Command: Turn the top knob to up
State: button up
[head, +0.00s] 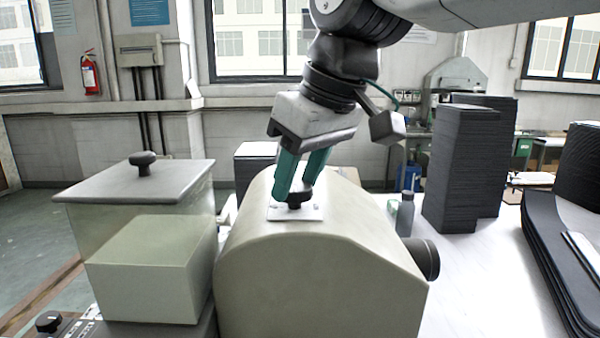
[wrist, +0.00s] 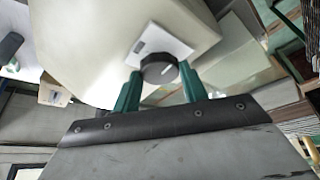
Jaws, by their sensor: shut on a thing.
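The top knob (head: 294,205) is a small black knob on a white plate (head: 310,213) on top of a rounded beige housing (head: 330,270). My gripper (head: 298,192) reaches down from above with its green fingers on either side of the knob, shut on it. In the wrist view the knob (wrist: 159,69) shows its round black face with a short white mark. The green fingertips (wrist: 158,78) lie on both sides of it. Part of the knob is hidden by the fingers in the head view.
A clear box with a grey lid and black handle (head: 142,162) stands at the left. A black side knob (head: 427,258) sticks out of the housing's right side. A grey bottle (head: 405,214) and stacks of dark panels (head: 462,170) stand on the white table at the right.

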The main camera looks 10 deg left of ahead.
jog(key=m, duration=0.2)
jog(key=m+t+h, duration=0.1)
jog(key=m, duration=0.1)
jog(key=shift+s+a+m, duration=0.15)
jog(key=shift+m, duration=0.15)
jog(key=m, duration=0.2)
jog(key=m+t+h, duration=0.1)
jog(key=m, duration=0.1)
jog(key=shift+s+a+m+h, duration=0.1)
jog(key=shift+a+m+h, duration=0.05)
jog(key=shift+m+h, duration=0.15)
jog(key=m+h, duration=0.1)
jog(key=m, duration=0.3)
jog(key=shift+a+m+h, duration=0.15)
jog(key=shift+m+h, duration=0.15)
jog(key=shift+h, duration=0.1)
jog(key=m+h, duration=0.1)
jog(key=m, duration=0.3)
jog(key=shift+a+m+h, duration=0.15)
jog(key=shift+m+h, duration=0.25)
jog(key=shift+g, duration=0.3)
jog(key=o, duration=1)
jog(key=shift+a, duration=0.1)
jog(key=shift+c, duration=0.2)
jog(key=v, duration=0.7)
jog(key=shift+r, duration=0.3)
